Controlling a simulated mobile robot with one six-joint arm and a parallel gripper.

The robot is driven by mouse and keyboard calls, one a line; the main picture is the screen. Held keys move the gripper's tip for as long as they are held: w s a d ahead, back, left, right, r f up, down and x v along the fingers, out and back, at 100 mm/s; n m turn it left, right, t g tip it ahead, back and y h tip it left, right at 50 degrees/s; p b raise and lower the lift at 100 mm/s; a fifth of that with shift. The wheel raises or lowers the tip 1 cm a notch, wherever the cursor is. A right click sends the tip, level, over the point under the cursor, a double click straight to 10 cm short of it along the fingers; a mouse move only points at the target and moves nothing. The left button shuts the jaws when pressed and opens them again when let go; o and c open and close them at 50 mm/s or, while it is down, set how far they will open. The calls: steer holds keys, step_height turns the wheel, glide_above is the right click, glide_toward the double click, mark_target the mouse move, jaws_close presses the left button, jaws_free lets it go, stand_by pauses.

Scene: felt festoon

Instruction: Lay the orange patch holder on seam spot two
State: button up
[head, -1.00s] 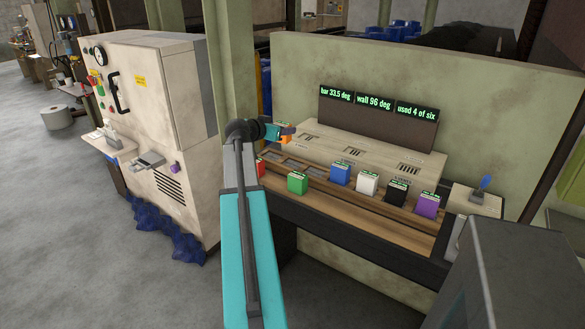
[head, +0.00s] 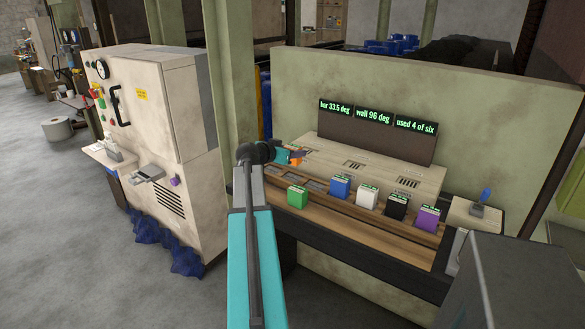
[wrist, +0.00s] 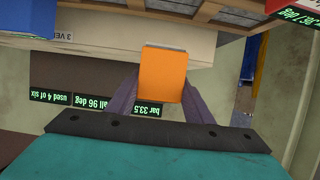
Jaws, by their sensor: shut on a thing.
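My gripper (head: 299,154) is shut on the orange patch holder (head: 296,161) and holds it up by the left end of the bench. The orange holder also shows in the wrist view (wrist: 164,74), between the two dark fingers. A wooden bench (head: 345,222) carries a pale stepped block (head: 367,166) with slotted groups. Dark recesses (head: 295,174) line the bench left of the blue holder. I cannot tell which one is seam spot two.
Green (head: 297,196), blue (head: 340,186), white (head: 367,195), black (head: 396,206) and purple (head: 428,217) holders stand along the bench. A dark display panel (head: 375,132) rises behind the block. A beige machine cabinet (head: 160,130) stands to the left.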

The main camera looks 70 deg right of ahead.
steer(key=shift+f, duration=1.25)
steer(key=shift+f, duration=0.1)
steer(key=shift+f+p, duration=0.4)
steer(key=shift+f, duration=1.4)
steer(key=shift+f, duration=0.1)
steer(key=o, duration=1.3)
